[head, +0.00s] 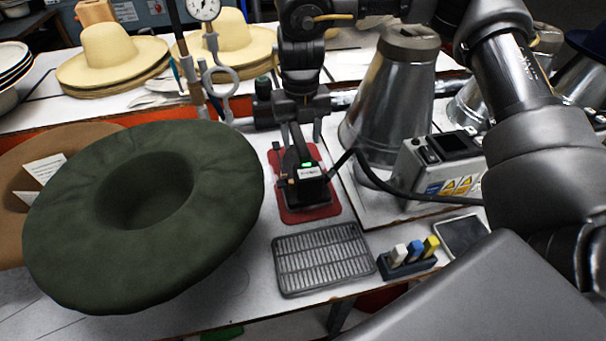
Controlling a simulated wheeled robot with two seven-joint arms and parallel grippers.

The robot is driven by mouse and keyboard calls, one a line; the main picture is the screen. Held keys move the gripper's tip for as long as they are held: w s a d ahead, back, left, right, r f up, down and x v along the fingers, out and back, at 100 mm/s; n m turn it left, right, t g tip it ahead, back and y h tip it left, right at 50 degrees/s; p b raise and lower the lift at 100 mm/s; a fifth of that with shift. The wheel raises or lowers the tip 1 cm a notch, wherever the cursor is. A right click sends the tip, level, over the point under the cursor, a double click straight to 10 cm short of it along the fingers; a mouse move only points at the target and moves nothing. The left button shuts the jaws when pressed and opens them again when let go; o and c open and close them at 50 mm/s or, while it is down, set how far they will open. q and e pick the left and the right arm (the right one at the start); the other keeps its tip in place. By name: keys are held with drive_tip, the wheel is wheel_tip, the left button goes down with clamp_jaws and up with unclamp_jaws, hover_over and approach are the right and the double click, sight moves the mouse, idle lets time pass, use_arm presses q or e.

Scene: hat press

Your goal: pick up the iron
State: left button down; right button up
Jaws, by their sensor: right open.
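The iron (312,184) is small and dark, with a lit green light. It sits on a red mat (324,212) near the middle of the table in the head view, with a black cord running off to the right. My right gripper (300,132) hangs pointing down over the upright handle of the iron. Its jaws are open, with the fingers close to the top of the handle. Whether they touch it I cannot tell. My left gripper does not show.
A large dark green hat (215,205) fills the left. A metal grate (322,260) and a holder with coloured pieces (408,264) lie in front of the mat. A metal cone (392,105) and a grey control box (440,165) stand right. Straw hats (112,52) stand behind.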

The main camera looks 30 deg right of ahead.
sight(303, 146)
drive_tip(key=shift+s+f+p, duration=0.15)
drive_tip(key=shift+f+p, duration=0.05)
drive_tip(key=shift+f, duration=1.35)
drive_tip(key=shift+s+f+p, duration=0.1)
drive_tip(key=shift+f+p, duration=0.1)
drive_tip(key=shift+f, duration=1.35)
clamp_jaws()
drive_tip(key=shift+w+d+r, duration=0.1)
